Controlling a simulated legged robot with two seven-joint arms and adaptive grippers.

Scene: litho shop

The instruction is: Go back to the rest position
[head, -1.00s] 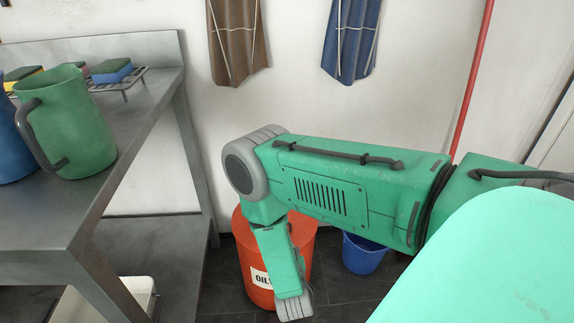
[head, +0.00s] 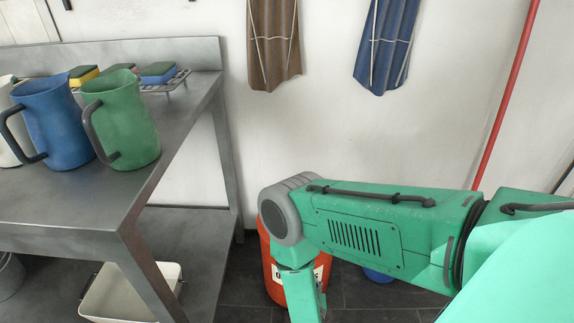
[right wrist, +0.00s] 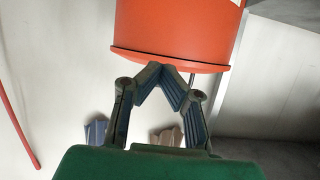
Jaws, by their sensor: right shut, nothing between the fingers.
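My right arm comes in from the right in the head view and bends down at its elbow, in front of an orange bin (head: 270,258) on the floor. Its gripper is out of the head view. In the right wrist view my right gripper (right wrist: 163,68) has its fingertips together and holds nothing. The orange bin (right wrist: 180,28) fills the top of that view, just beyond the fingertips; I cannot tell how wide the gap is. My left gripper is not in either view.
A grey metal table (head: 60,205) stands at the left with a green jug (head: 128,125), a blue jug (head: 55,120) and sponges on a rack (head: 180,80). A white tub (head: 105,295) sits on its lower shelf. Brown (head: 275,45) and blue aprons (head: 385,45) hang on the wall.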

